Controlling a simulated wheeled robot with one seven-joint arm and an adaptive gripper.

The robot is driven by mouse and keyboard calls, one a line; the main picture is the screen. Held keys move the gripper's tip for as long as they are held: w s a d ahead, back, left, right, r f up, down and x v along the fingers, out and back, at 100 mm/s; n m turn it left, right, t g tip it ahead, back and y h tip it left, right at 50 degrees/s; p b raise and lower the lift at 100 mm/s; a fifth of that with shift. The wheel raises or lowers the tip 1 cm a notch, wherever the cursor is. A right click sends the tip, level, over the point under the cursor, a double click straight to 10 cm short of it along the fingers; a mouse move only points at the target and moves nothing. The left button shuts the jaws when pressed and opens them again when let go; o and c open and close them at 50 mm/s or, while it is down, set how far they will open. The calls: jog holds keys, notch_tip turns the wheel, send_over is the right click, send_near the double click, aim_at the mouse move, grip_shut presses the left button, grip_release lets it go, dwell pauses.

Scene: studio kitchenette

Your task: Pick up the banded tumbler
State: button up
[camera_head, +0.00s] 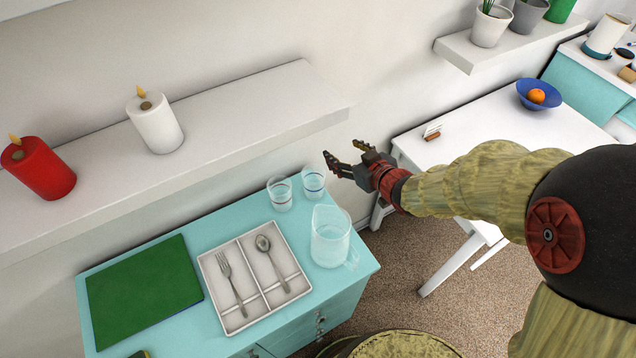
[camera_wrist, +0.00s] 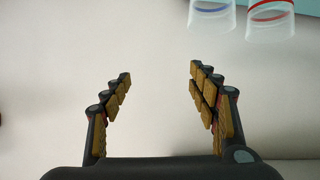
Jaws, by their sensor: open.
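Two clear tumblers stand side by side at the back right of the turquoise cabinet (camera_head: 342,278). The left tumbler (camera_head: 281,195) and the right tumbler (camera_head: 313,184) are close together in the head view; the right one shows a blue band. In the wrist view, a blue-banded tumbler (camera_wrist: 212,14) and a red-banded tumbler (camera_wrist: 270,19) show at the top right, cut by the frame edge. My gripper (camera_head: 342,150) is open and empty, just right of and above the right tumbler; its fingers (camera_wrist: 160,72) frame only bare pale surface.
A clear pitcher (camera_head: 330,240) stands in front of the tumblers. A white cutlery tray (camera_head: 206,265) with fork and spoon and a green board (camera_head: 140,290) lie left. A white shelf (camera_head: 250,115) overhangs behind. A white table (camera_head: 480,125) stands right.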

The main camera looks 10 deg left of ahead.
jog(key=s+a+f+n+g+y, duration=0.1)
jog(key=s+a+f+y, duration=0.15)
jog(key=a, duration=0.35)
jog(key=b, duration=0.3)
send_near(307, 175)
jog(key=x, duration=0.3)
jog(key=shift+w+a+f+y, duration=0.15)
jog(key=shift+w+f+y, duration=0.05)
jog(key=shift+w+y, duration=0.1)
jog(key=b+x, duration=0.2)
jog(key=x, duration=0.4)
jog(key=shift+f, duration=0.15)
jog(key=shift+w+a+f, duration=0.1)
jog(key=shift+w+a, duration=0.4)
jog(key=shift+c, duration=1.3)
jog(key=c, duration=1)
jog(key=shift+c, duration=0.3)
